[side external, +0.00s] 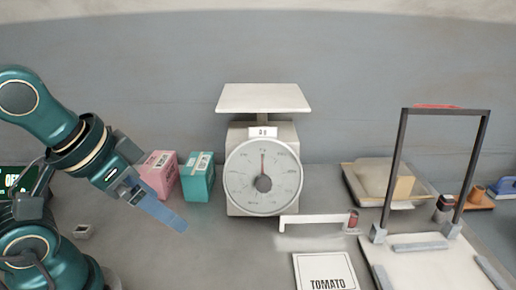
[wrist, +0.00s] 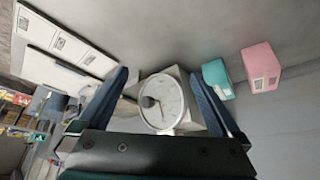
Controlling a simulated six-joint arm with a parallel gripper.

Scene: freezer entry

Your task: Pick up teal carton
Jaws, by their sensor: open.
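The teal carton (side external: 197,178) stands upright on the counter between a pink carton (side external: 159,174) and the weighing scale (side external: 263,178). It has a pale label on top. My gripper (side external: 180,222) is in front of the cartons, to the lower left of the teal carton and apart from it. In the wrist view the teal carton (wrist: 217,78) lies outside the right finger, with the pink carton (wrist: 261,66) farther right. My gripper (wrist: 172,88) is open and empty in that view, and the scale (wrist: 165,103) shows between its fingers from a distance.
A white card marked TOMATO (side external: 325,272) lies on the counter. A dark frame (side external: 398,150) stands on a pale board at the right, with a tray (side external: 420,201) behind it. A small grey block (side external: 82,231) sits at the left.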

